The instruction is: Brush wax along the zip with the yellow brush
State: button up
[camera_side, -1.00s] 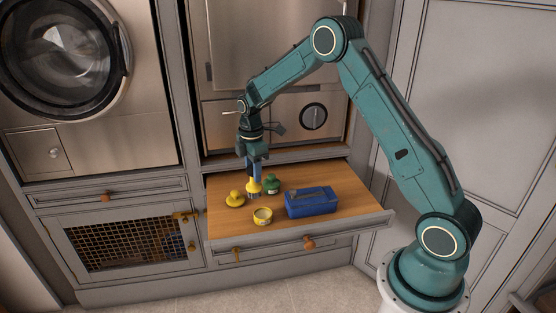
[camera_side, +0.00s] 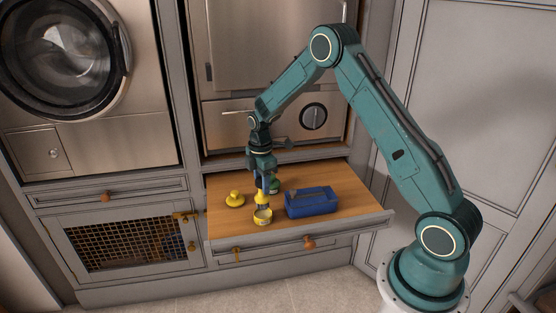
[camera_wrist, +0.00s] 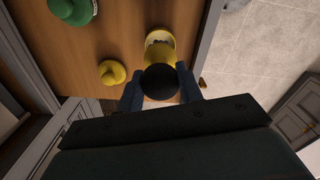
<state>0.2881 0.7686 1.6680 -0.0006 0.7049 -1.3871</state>
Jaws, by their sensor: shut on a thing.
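My gripper (camera_side: 264,186) points down over the pulled-out drawer and is shut on the yellow brush (camera_side: 262,198). The brush is upright, with its lower end at the mouth of a small yellow tin (camera_side: 262,218); whether it touches the contents is unclear. In the wrist view, the brush's round black top (camera_wrist: 159,83) sits between the blue fingers (camera_wrist: 160,88), with the yellow tin (camera_wrist: 162,36) partly hidden behind it. A blue box-like case (camera_side: 313,204) lies to the right, with a dark strip along its top that may be the zip.
A yellow knobbed thing (camera_side: 235,199) stands left of the tin; it also shows in the wrist view (camera_wrist: 111,73). A green knobbed thing (camera_side: 275,183) stands behind the brush. The wooden drawer floor (camera_side: 222,220) is bare at front left.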

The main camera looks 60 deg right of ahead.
aim_at(263, 196)
jog(key=shift+f, duration=1.05)
jog(key=shift+f, duration=1.05)
dwell(5.9)
